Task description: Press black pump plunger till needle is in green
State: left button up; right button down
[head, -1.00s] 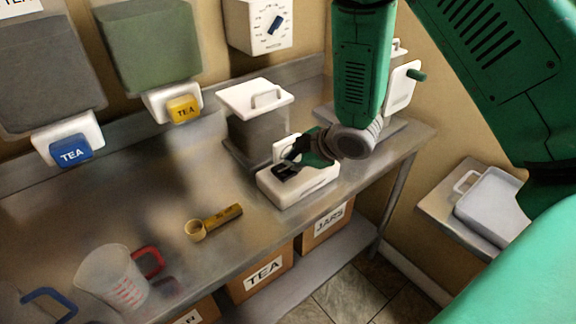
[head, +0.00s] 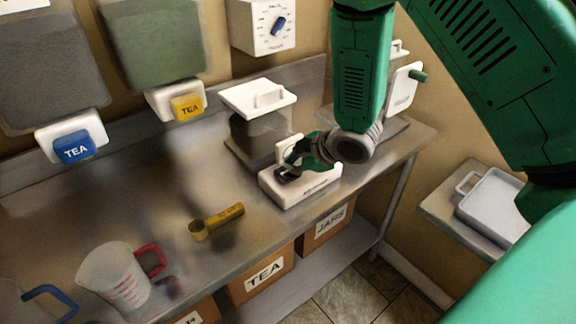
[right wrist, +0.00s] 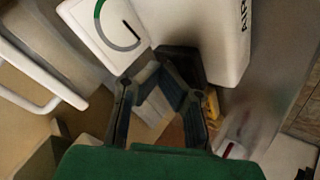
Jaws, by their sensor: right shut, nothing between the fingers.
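The pump (head: 310,185) is a white block with AIR lettering at the right end of the steel bench. Its black plunger (head: 287,174) is at its left part; it also shows in the right wrist view (right wrist: 183,60). The gauge (right wrist: 100,32) is a white plate with a green arc at one side. Its thin dark needle seems to point away from the green. My right gripper (head: 293,164) is shut and empty, its tips at the plunger top; I cannot tell if they touch. It also shows in the right wrist view (right wrist: 168,78). My left gripper is not in view.
A grey canister with a white lid (head: 258,97) stands just behind the pump. A white dial box (head: 262,25) hangs on the wall.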

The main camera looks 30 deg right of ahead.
aim_at(288, 171)
jog(key=shift+a+f, duration=0.2)
jog(key=shift+a, duration=0.2)
jog(key=shift+d+f+b, duration=0.15)
jog(key=shift+f+b, duration=0.15)
jog(key=shift+f, duration=0.05)
jog(key=shift+r, duration=0.15)
jog(key=shift+r+p, duration=1.5)
jog(key=shift+a+r, duration=0.25)
jog(key=shift+r, duration=0.15)
notch_tip(288, 171, up, 5)
jog(key=p, duration=0.5)
